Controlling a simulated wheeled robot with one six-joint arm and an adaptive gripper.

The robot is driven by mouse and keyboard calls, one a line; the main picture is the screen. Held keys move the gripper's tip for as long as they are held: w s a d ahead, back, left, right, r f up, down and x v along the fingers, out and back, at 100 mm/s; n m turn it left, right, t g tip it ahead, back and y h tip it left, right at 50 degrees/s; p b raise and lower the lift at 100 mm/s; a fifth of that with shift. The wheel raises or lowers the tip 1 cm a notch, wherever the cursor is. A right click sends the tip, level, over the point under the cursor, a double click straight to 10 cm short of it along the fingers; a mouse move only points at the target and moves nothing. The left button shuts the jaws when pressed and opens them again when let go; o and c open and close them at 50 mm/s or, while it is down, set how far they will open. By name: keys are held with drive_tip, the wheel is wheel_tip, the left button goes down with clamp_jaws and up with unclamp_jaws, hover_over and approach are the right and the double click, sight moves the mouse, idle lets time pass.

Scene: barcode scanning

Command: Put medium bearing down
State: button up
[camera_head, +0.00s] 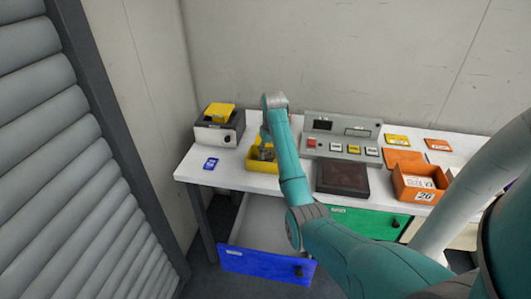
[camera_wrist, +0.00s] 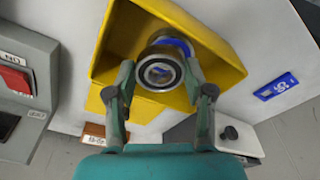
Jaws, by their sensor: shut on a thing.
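In the wrist view my gripper (camera_wrist: 160,88) is shut on a round metal bearing (camera_wrist: 160,72), one finger on each side of it. The bearing is held over a yellow bin (camera_wrist: 215,75). Something blue shows just behind the bearing, inside the bin. I cannot tell whether the bearing touches the bin floor. In the head view the yellow bin (camera_head: 262,166) stands on the white table, and my arm hides much of it and the gripper.
A scanner-like box with a yellow top (camera_head: 219,128) stands left of the bin. A blue card (camera_head: 210,163) lies at the table's left. A control panel (camera_head: 342,138), a dark brown pad (camera_head: 342,179) and an orange box (camera_head: 419,184) are to the right. A blue-fronted drawer (camera_head: 266,263) is open below.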

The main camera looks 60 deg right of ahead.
drive_tip(key=shift+f, duration=0.35)
drive_tip(key=shift+f, duration=0.15)
drive_tip(key=shift+f, duration=0.3)
drive_tip(key=shift+f, duration=0.15)
drive_tip(key=o, duration=1.3)
drive_tip(key=shift+c, duration=0.2)
